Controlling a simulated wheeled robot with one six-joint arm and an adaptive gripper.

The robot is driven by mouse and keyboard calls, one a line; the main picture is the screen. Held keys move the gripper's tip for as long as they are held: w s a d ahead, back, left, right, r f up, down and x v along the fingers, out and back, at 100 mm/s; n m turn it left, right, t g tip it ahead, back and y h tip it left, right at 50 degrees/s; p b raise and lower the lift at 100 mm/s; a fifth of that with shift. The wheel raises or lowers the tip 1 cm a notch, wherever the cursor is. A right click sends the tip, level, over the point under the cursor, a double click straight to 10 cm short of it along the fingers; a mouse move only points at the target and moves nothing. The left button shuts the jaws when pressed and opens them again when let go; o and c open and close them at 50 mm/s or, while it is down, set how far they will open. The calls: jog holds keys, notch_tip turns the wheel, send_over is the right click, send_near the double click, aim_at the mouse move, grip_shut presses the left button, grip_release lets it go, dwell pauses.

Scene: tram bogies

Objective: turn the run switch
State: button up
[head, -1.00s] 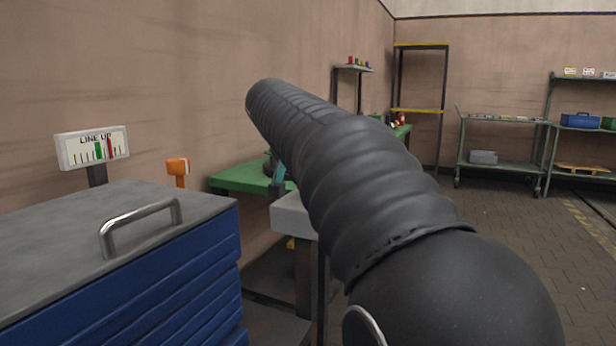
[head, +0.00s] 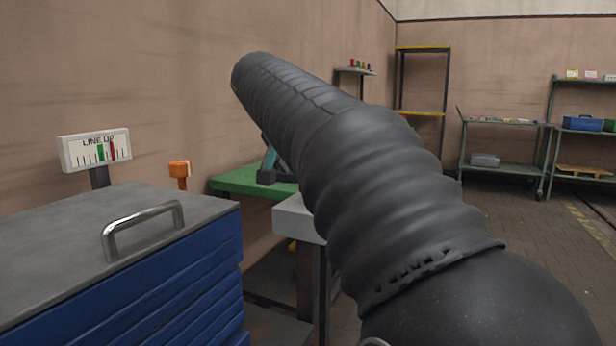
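I cannot make out a run switch in the head view. A dark and teal device (head: 270,160) stands on the green bench (head: 235,180), partly hidden behind my arm. Whether it carries a switch I cannot tell. An orange box (head: 179,169) on a post stands left of the bench, near the wall. A white gauge marked "LINE UP" (head: 95,150) stands behind the blue cabinet, with green and red marks on its scale. My black, ribbed arm crosses the middle of the view. My gripper does not show.
A blue drawer cabinet (head: 150,285) with a grey top and metal handle (head: 143,230) fills the lower left. A light grey block (head: 298,218) stands before the bench. Shelves and a trolley (head: 500,170) line the far right wall. Open floor (head: 500,240) lies right of my arm.

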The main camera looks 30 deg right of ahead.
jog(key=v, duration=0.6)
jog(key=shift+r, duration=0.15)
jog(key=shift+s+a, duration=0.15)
